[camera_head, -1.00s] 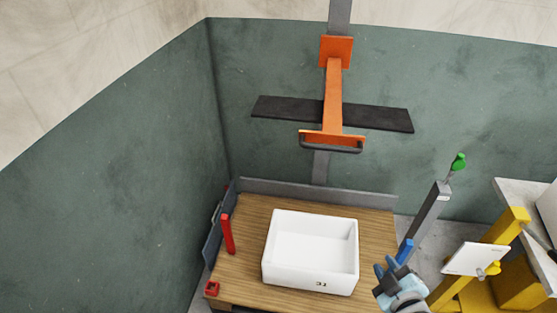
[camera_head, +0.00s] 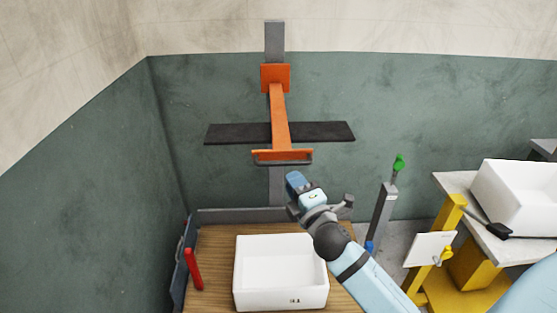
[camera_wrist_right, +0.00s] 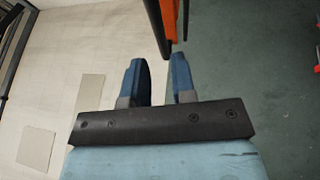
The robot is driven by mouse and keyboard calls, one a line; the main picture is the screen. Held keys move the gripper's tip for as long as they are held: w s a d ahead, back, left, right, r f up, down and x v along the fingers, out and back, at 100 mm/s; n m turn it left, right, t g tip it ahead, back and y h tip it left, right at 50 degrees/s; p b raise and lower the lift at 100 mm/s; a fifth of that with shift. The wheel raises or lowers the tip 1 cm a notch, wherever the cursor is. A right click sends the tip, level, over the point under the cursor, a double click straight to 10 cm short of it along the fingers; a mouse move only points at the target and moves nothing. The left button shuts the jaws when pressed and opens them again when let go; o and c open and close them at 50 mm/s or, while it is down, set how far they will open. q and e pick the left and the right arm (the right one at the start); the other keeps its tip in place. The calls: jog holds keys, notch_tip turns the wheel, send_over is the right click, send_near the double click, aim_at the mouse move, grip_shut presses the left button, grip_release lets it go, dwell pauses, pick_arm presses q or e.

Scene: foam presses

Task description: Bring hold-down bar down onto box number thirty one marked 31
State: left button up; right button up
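The hold-down bar (camera_head: 325,132) is a black crossbar on an orange arm (camera_head: 279,115). It is raised well above the table against the green wall, with a dark handle (camera_head: 284,161) along its orange front plate. The white open box (camera_head: 281,303) stands upright on the wooden table below; its printed mark is too small to read surely now. My right gripper (camera_head: 294,183) is just below the handle, apart from it as far as I can tell. In the right wrist view its blue fingers (camera_wrist_right: 158,78) are parted with nothing between them. My left gripper is not in view.
A red lever (camera_head: 193,268) stands at the table's left edge. A grey post with a green knob (camera_head: 399,162) rises to the right. Beyond it are a yellow frame (camera_head: 450,218) with a white plate and another white box (camera_head: 515,193) on a bench.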

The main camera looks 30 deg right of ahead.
aim_at(281, 164)
jog(key=p+x, duration=0.1)
jog(key=x, duration=0.6)
jog(key=shift+w, duration=0.3)
grip_shut()
